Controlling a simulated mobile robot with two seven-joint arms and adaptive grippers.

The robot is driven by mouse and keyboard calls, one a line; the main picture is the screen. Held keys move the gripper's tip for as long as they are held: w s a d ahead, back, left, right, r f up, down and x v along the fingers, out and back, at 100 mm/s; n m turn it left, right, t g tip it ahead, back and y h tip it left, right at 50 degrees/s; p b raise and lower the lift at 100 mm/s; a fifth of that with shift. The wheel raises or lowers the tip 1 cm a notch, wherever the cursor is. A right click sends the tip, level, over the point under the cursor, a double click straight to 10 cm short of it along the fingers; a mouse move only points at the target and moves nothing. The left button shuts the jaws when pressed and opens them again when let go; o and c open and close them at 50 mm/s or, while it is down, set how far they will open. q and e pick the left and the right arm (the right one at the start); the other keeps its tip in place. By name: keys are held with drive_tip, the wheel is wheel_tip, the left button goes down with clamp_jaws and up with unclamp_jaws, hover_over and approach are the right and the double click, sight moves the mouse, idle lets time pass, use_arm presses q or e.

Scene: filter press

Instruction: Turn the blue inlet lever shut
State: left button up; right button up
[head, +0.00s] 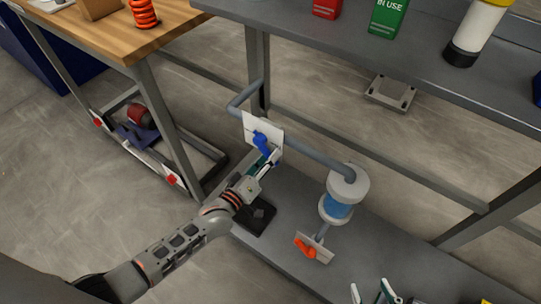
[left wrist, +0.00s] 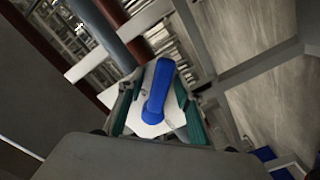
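The blue inlet lever (head: 261,141) sits on a white plate (head: 249,126) on the grey pipe, its handle pointing down and slightly right in the head view. My left gripper (head: 269,161) is at the handle's lower end. In the left wrist view the blue lever (left wrist: 160,88) lies between the two green-padded fingers of my left gripper (left wrist: 157,108). The fingers stand apart with a gap beside the lever on the left; whether the right pad touches it I cannot tell. My right gripper (head: 374,292) is at the bottom edge, fingers apart and empty, partly cut off.
The pipe (head: 300,147) runs right to a white and blue filter housing (head: 340,200). An orange lever (head: 305,248) on another white plate is below it. A grey bench top (head: 430,75) overhangs behind. A wooden table (head: 110,38) stands at left.

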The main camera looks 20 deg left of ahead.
use_arm(q)
drive_tip(key=v, duration=1.1)
